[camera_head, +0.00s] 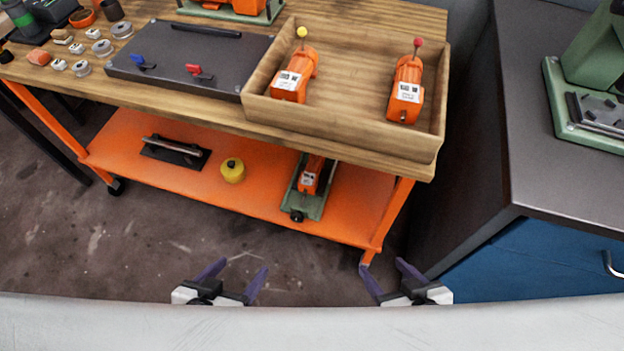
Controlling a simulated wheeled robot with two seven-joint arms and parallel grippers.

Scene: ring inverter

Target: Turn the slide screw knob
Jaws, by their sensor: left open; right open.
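A green slide base (317,203) lies on the orange lower shelf of the cart, with an orange block (311,175) with a white label on it. A round black knob (297,216) sits at its near end and looks like the slide screw knob. The far end of the slide is hidden under the table top. My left gripper (241,269) is open and empty, in front of the cart and nearer to me than the knob. My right gripper (384,268) is open and empty, near the cart's front right leg. Neither touches anything.
The orange shelf (262,203) also holds a yellow cylinder (232,171) and a dark plate with a bar (175,151). Above it, a wooden tray (345,135) holds two orange units. A dark-topped cabinet (560,185) stands at the right. The floor before the shelf is clear.

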